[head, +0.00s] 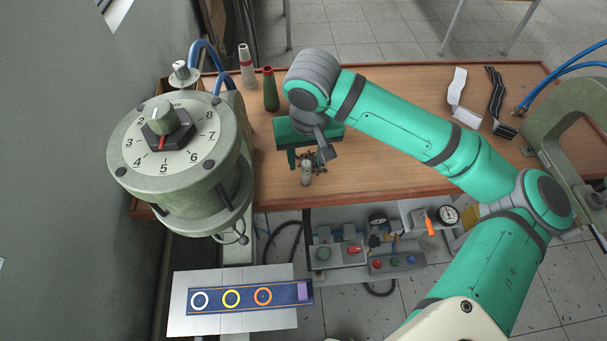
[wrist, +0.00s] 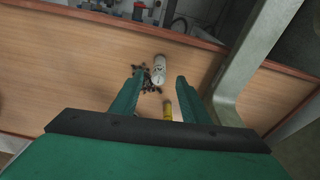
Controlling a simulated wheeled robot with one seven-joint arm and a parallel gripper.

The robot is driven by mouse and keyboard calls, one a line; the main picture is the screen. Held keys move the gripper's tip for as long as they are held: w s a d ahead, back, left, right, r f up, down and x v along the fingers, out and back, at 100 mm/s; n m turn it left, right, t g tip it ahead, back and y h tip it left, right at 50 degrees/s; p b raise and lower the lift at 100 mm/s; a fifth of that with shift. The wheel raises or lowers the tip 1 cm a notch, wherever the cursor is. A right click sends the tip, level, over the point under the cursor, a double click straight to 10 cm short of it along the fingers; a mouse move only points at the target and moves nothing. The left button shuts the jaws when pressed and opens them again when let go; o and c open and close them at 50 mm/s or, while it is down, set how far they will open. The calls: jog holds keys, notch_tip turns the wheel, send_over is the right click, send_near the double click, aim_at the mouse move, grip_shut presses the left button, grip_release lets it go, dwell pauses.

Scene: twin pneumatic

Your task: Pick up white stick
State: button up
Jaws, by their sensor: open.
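A short whitish cylinder (head: 306,173), possibly the white stick, stands or lies on the wooden table beside a clump of small dark pieces (head: 317,165). In the wrist view the cylinder (wrist: 160,66) is just beyond my fingertips, with the dark pieces (wrist: 148,80) at its left. My gripper (head: 309,157) is open and points down over the table. In the wrist view its two green fingers (wrist: 159,78) are spread, with nothing held. A small yellow piece (wrist: 167,109) shows between the fingers.
A green bottle-like piece (head: 270,88) stands near the tall stick. A large dial unit (head: 180,175) is at the left. White and black strips (head: 458,92) lie back right. The table's middle right is clear.

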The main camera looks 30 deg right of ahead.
aim_at(306, 172)
jog(key=shift+w+d+f, duration=0.1)
jog(key=shift+w+f, duration=0.05)
jog(key=shift+f, duration=1.05)
jog(key=shift+w+d+f, duration=0.1)
jog(key=shift+w+f, duration=0.05)
jog(key=shift+f, duration=1.05)
jog(key=shift+w+d+f, duration=0.1)
jog(key=shift+w+f, duration=0.05)
jog(key=shift+f, duration=1.05)
grip_shut()
